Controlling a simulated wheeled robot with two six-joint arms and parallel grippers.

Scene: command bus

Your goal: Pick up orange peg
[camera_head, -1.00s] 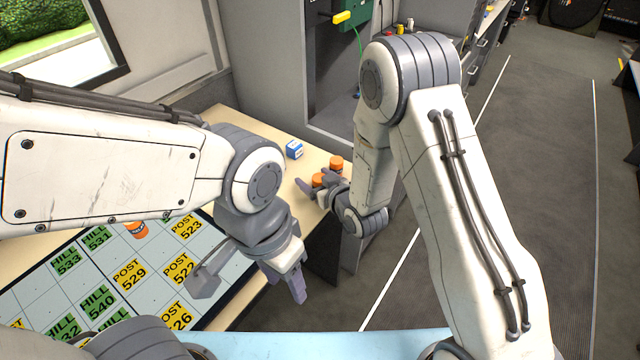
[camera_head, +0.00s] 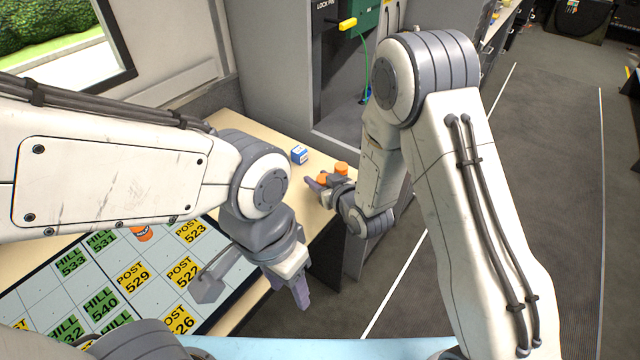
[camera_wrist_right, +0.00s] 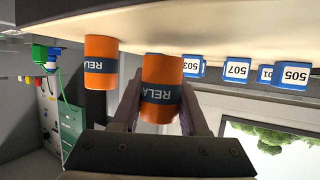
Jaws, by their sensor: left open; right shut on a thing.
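My right gripper (camera_head: 318,186) is shut on an orange peg (camera_head: 322,177) with a dark band near the table's far right corner. In the right wrist view, which is upside down, this peg (camera_wrist_right: 161,88) is upright between the fingers and looks just clear of the tabletop. A second orange peg (camera_head: 341,168) stands on the table beside it; the wrist view shows it too (camera_wrist_right: 100,62). A third orange object (camera_head: 141,233) is on the map board, partly hidden by my left arm. My left gripper (camera_head: 254,292) is open and empty by the table's front edge.
The pale table (camera_head: 275,135) carries a map board (camera_head: 95,325) with green and yellow labels. A blue-and-white block (camera_head: 299,154) stands near the pegs; several show in the wrist view. A grey cabinet (camera_head: 270,70) rises behind. The floor at right is open.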

